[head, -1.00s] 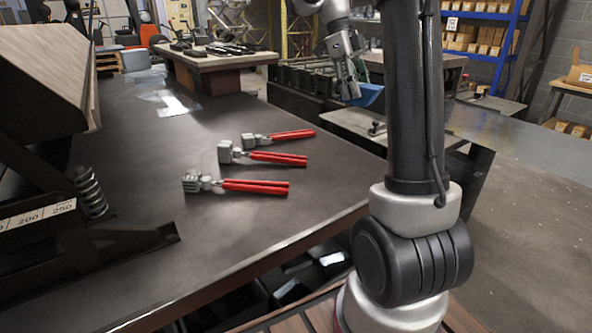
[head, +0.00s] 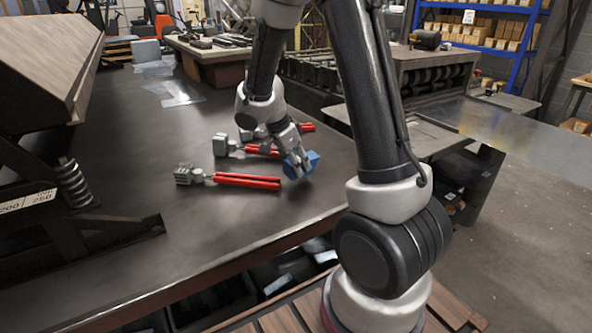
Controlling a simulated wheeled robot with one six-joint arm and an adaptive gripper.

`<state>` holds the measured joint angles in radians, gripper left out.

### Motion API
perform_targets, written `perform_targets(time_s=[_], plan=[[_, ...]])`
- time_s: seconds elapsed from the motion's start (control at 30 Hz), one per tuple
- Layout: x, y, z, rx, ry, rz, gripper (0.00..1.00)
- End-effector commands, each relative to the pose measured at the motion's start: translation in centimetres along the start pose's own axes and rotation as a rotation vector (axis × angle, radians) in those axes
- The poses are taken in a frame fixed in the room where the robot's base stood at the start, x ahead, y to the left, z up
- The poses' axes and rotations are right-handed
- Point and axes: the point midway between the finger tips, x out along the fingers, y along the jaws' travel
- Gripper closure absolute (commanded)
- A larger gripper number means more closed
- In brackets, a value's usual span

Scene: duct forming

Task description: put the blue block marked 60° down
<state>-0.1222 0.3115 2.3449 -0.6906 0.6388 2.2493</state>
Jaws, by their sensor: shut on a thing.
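The blue block (head: 312,160) is held at the tip of my gripper (head: 297,164) in the head view, over the right part of the dark table (head: 130,120). My gripper is shut on it. The block is right of the red-handled pliers, and I cannot tell whether it touches the tabletop. Its marking cannot be read at this size. My gripper and wrist cover parts of the two farther pliers.
Red-handled pliers (head: 246,181) lie nearest on the table, with two more behind. A bending machine (head: 60,180) stands at the left. The front middle of the table is clear. A lower side bench (head: 435,138) stands right of the table.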

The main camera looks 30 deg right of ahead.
Motion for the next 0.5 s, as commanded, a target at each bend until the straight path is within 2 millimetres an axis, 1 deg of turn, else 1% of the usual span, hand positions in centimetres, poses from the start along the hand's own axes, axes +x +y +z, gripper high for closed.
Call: perform_targets(time_s=[0.03,0.13,0.2,0.5], plan=[[0.9,0.1,0.3,-0.001,0.001,0.005,0.9],[2.0,0.0,0.8,-0.001,0.001,0.003,0.9],[2.3,0.0,0.9,0.0,0.0,0.001,0.9],[2.4,0.0,1.0,0.002,0.001,0.001,0.9]])
